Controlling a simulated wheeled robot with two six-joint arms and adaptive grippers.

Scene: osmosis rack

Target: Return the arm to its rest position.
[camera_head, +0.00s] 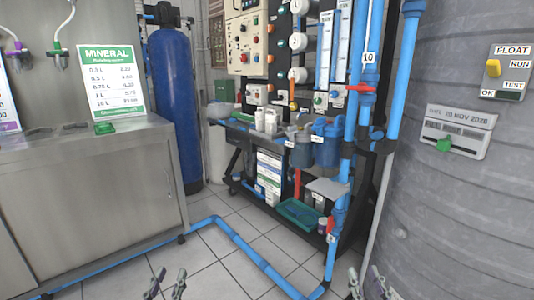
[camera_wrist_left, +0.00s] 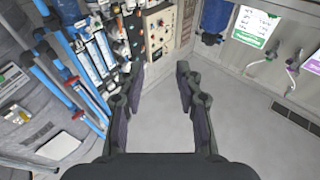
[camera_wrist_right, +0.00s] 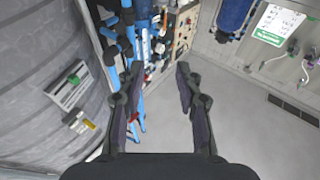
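My left gripper (camera_head: 166,284) shows at the bottom of the head view, left of centre, above the tiled floor. Its two fingers stand apart with nothing between them, as the left wrist view also shows (camera_wrist_left: 158,85). My right gripper (camera_head: 370,284) shows at the bottom right of the head view, in front of the grey tank. Its fingers are also apart and empty in the right wrist view (camera_wrist_right: 158,85). Neither gripper touches anything that I can see. Most of both arms is out of the head view.
A steel counter (camera_head: 90,200) stands at the left, with a blue cylinder (camera_head: 175,105) behind it. The osmosis rack (camera_head: 300,130) stands in the middle. Blue floor pipes (camera_head: 245,250) run between them. A ribbed grey tank (camera_head: 440,210) fills the right. Open tiled floor (camera_head: 210,275) lies in front.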

